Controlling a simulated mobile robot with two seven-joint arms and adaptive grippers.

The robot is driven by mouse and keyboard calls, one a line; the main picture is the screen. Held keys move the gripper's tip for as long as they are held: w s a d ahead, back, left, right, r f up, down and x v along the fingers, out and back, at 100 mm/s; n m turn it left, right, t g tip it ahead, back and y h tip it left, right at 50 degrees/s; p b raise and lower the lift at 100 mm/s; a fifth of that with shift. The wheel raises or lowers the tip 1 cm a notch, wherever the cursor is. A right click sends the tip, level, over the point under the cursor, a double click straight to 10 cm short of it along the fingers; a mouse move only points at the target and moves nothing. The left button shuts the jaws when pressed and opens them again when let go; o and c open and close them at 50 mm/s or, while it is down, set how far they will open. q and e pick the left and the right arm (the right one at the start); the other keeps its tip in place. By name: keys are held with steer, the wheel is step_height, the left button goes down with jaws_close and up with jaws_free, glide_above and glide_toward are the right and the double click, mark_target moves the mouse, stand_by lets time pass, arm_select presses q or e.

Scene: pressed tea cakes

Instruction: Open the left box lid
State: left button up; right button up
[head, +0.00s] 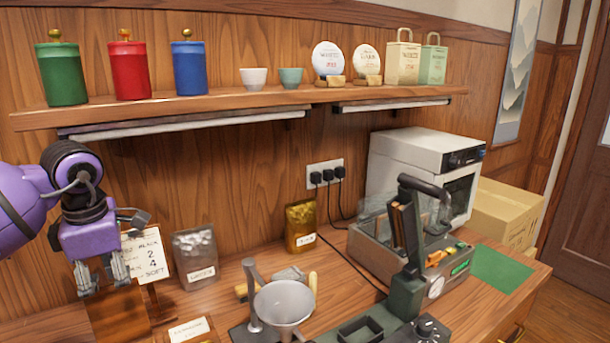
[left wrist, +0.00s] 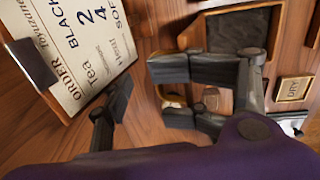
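My left gripper (head: 103,277) hangs in the head view with its fingers pointing down, in front of the order card. Its fingers are spread with nothing between them; the gap also shows in the left wrist view (left wrist: 145,95). A brown wooden box-like piece (head: 118,320) lies just below the gripper at the bottom left of the head view. Its lid cannot be told apart from its body. In the left wrist view a wooden box (left wrist: 190,36) with a dark interior lies beyond the fingers. I cannot tell whether it is the same box. My right gripper is not in view.
The order card (head: 146,257) stands close behind the left gripper. A silver pouch (head: 195,258), a metal funnel (head: 284,303) and a dark green press (head: 406,290) stand to the right. A shelf (head: 230,101) with canisters runs above. A label reading DRY (left wrist: 293,88) shows in the wrist view.

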arm_select(q)
step_height(320, 180, up, 6)
steer(key=p, duration=0.2)
steer(key=shift+f+p, duration=0.15)
steer(key=shift+p, duration=0.15)
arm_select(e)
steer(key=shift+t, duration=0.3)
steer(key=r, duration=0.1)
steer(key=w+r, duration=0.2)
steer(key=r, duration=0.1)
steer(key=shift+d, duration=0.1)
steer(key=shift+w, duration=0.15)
